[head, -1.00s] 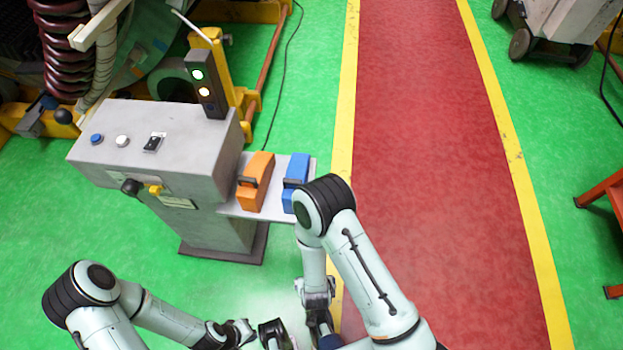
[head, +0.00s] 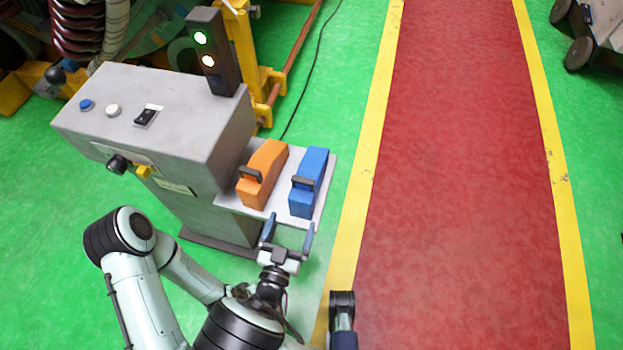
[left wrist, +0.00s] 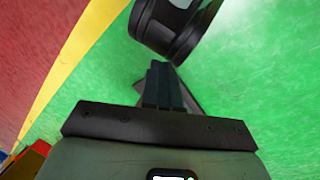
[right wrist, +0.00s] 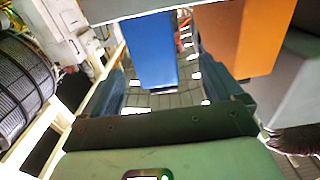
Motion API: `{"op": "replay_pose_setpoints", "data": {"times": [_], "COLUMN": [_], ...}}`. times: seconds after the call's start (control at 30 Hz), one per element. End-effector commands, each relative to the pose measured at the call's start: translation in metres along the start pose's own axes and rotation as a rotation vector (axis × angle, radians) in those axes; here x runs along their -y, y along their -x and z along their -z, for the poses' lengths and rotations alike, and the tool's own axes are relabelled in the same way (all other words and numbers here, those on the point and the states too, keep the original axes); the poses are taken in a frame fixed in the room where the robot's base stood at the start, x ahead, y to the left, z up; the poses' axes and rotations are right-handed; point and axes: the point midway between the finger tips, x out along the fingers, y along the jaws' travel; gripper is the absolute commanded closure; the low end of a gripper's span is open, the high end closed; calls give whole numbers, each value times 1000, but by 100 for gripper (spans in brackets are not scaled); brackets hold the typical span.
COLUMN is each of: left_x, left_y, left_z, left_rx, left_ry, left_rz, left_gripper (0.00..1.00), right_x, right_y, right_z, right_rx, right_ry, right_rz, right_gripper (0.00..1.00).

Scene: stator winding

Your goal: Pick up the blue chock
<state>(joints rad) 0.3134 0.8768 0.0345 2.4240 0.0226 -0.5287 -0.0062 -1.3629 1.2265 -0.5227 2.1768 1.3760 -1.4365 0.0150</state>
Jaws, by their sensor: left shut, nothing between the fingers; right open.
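The blue chock (head: 313,168) has a dark handle on its near side and sits on the right part of the pale shelf (head: 328,175). My right gripper (head: 289,222) is open and empty at the shelf's near edge, just in front of the blue chock. In the right wrist view the blue chock (right wrist: 149,50) shows ahead, between the spread fingers (right wrist: 160,75) in the picture and apart from them. My left gripper (left wrist: 162,82) shows in the left wrist view, shut and empty above the green floor. I cannot surely make it out in the head view.
An orange chock (head: 265,165) stands close left of the blue one on the shelf. It also shows in the right wrist view (right wrist: 240,35). The grey control box (head: 150,120) with a signal light (head: 212,60) stands left of the shelf. The red walkway (head: 460,180) is clear.

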Motion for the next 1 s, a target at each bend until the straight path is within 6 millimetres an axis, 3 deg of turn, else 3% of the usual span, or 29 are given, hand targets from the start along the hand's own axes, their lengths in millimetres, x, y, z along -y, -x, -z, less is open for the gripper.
{"op": "replay_pose_setpoints", "data": {"times": [0.2, 0.43, 0.7, 1.0], "left_x": [2, 4, 8, 8], "left_y": [-6, -10, -20, -20], "left_z": [8, 13, 29, 31], "left_rx": [-23, -37, -83, -88], "left_ry": [2, 3, 7, 7], "left_rz": [2, 2, 5, 5], "left_gripper": [100, 100, 100, 100], "right_x": [-1, -3, -8, -8], "right_y": [-36, -53, -90, -96], "right_z": [-2, -4, -8, -7], "right_rx": [1, 2, 2, 3], "right_ry": [-1, 1, -1, 1], "right_rz": [-2, 0, 0, 1], "right_gripper": [6, 6, 6, 6]}}
